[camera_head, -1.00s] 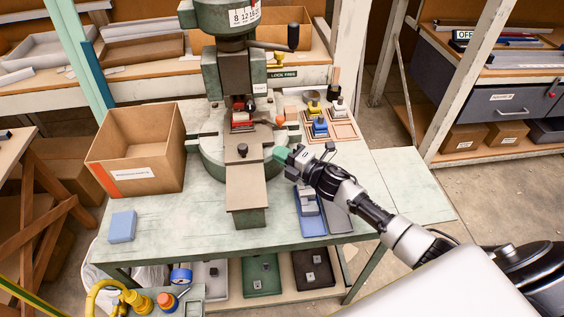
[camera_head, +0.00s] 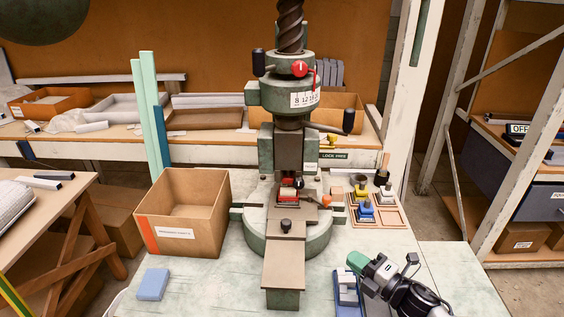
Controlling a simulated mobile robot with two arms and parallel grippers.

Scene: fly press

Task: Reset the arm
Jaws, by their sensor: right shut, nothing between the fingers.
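The green fly press (camera_head: 287,160) stands upright on the pale green bench. Its dial collar (camera_head: 303,99) carries numbers, and a lever with a black grip (camera_head: 348,121) sticks out to the right. Its screw rises out of the top of the view. A red piece (camera_head: 289,184) sits under the ram, behind the flat slide plate (camera_head: 284,262). My right gripper (camera_head: 357,262), with green fingertips, is shut and empty at the lower right. It is apart from the press, above or beside a blue-and-grey tool (camera_head: 346,290). My left gripper is not in view.
An open cardboard box (camera_head: 190,210) stands left of the press, with a blue block (camera_head: 152,284) in front of it. A wooden tray (camera_head: 378,212) with blue and yellow stamp-like pieces lies at right. A shelf (camera_head: 110,140) runs behind. The bench's front left is mostly clear.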

